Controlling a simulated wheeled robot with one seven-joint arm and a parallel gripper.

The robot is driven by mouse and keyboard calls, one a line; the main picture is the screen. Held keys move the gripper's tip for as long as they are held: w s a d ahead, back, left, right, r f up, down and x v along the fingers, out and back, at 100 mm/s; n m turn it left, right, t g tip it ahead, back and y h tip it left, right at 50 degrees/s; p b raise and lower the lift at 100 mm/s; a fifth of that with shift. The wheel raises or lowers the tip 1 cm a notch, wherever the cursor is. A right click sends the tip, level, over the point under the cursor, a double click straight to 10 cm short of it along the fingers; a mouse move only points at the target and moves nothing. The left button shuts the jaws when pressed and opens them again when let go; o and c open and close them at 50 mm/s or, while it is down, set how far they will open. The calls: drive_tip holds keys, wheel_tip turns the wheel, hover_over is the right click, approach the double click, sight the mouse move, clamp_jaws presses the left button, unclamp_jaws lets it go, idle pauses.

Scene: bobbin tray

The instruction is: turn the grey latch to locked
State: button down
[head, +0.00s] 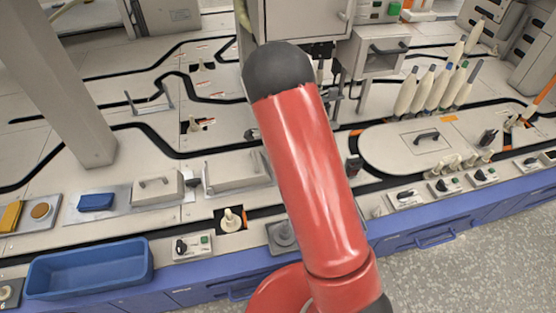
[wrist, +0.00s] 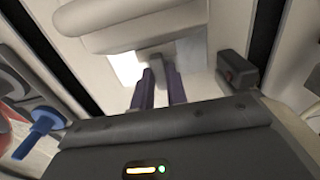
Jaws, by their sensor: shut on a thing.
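My gripper shows in the wrist view (wrist: 159,78), with two dark purple fingers close together. It is shut on a small grey piece (wrist: 157,66) between the fingertips, which looks like the grey latch. The latch is mostly covered by the fingers, so its angle and whether it stands at locked cannot be told. A pale, rounded block (wrist: 130,35) lies just beyond the fingertips. In the head view my red arm hides the gripper and the latch.
A dark box with a red spot (wrist: 238,70) stands close right of the fingers. A blue knob (wrist: 38,130) is at the left. In the head view a blue bin (head: 88,270) sits front left and several bobbins (head: 425,90) stand at the right.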

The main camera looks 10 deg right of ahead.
drive_tip(key=c, duration=1.4)
unclamp_jaws()
wheel_tip(320, 180, up, 8)
drive_tip(key=shift+f+p, duration=0.25)
drive_tip(key=shift+p, duration=0.3)
drive_tip(key=shift+r, duration=0.2)
